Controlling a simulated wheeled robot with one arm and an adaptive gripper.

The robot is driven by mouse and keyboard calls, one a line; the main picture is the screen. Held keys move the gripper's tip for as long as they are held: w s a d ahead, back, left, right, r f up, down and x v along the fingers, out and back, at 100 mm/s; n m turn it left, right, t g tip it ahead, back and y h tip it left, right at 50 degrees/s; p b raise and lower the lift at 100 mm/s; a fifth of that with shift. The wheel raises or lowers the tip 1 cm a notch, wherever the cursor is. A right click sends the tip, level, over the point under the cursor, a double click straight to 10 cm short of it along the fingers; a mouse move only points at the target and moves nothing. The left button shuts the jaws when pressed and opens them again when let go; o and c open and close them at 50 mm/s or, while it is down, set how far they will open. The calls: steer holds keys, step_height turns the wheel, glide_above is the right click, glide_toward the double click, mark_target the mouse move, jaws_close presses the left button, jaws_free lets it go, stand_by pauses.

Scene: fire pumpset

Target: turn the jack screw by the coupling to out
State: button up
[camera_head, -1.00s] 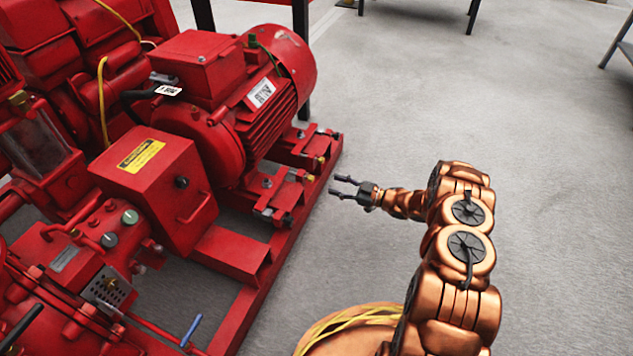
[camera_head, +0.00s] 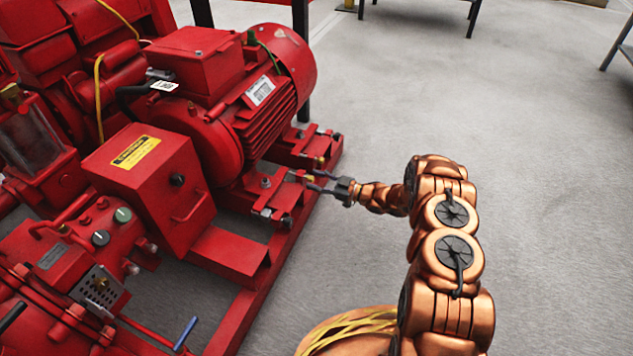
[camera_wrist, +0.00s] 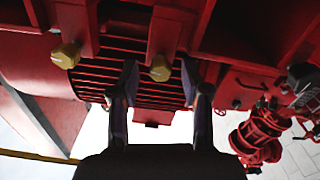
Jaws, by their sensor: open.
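Two brass-coloured screw heads sit at the red motor's feet. In the wrist view one screw head (camera_wrist: 161,68) lies between the fingertips of my gripper (camera_wrist: 158,85), ahead of them; I cannot tell whether they touch it. The other screw head (camera_wrist: 66,55) is to the left, outside the fingers. In the head view my gripper (camera_head: 311,180) is open at the side of the motor foot, and its tips partly cover the nearer screw. Which way either screw is set cannot be read.
The red motor (camera_head: 262,105) stands behind the feet. The red box with a yellow label (camera_head: 150,180) stands to its left. The red base rail (camera_head: 262,290) runs along the near side. Grey floor (camera_head: 400,110) to the right is open.

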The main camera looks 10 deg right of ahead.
steer(key=shift+c, duration=0.2)
jaws_close()
steer(key=shift+p, duration=0.35)
